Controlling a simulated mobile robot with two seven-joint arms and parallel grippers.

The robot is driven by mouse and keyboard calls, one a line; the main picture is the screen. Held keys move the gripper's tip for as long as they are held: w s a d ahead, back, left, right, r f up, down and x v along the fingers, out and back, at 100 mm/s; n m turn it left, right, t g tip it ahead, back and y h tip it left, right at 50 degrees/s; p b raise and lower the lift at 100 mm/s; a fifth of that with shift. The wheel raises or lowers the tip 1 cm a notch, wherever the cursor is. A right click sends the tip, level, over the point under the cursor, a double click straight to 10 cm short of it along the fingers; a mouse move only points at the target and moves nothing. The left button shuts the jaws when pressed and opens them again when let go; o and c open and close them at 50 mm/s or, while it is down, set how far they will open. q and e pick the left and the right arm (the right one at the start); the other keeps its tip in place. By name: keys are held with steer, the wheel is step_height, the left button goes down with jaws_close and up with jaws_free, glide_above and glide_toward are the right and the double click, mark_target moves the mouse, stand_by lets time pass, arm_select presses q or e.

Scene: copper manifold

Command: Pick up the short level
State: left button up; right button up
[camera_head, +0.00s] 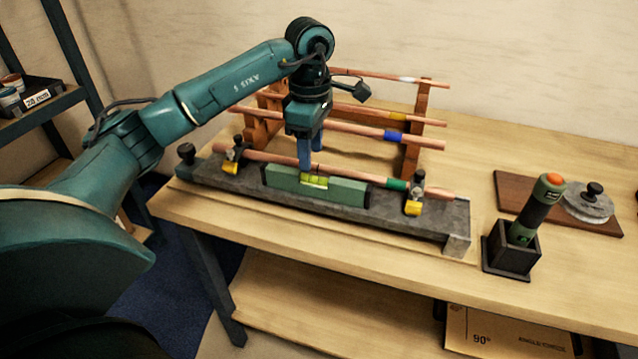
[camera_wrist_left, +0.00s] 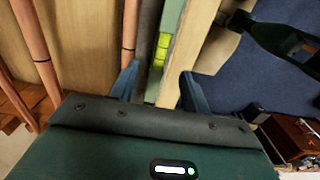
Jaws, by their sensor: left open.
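The short level (camera_head: 341,189) is a green bar with a yellow vial near its middle. It stands lengthwise on the grey base bar (camera_head: 453,222), in front of the lowest copper pipe. My left gripper (camera_head: 311,163) points down over the level, its blue fingertips near the vial. In the left wrist view the level (camera_wrist_left: 167,48) shows beyond the open, empty jaws (camera_wrist_left: 158,85), between the two fingers. I cannot tell whether the fingers touch it. The arm does not hide the vial in the head view. My right gripper is not in view.
Copper pipes with coloured bands rest on a wooden rack (camera_head: 414,135) behind. Yellow-marked clamps (camera_head: 414,197) flank the level. A green tool (camera_head: 535,212) stands in a black holder (camera_head: 512,256) at right, near a wooden board (camera_head: 515,190). The table front is clear.

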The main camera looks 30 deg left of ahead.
mark_target(311, 174)
arm_select(q)
step_height(311, 174, down, 8)
steer(key=shift+f+p, duration=0.1)
steer(key=shift+p, duration=0.75)
jaws_close()
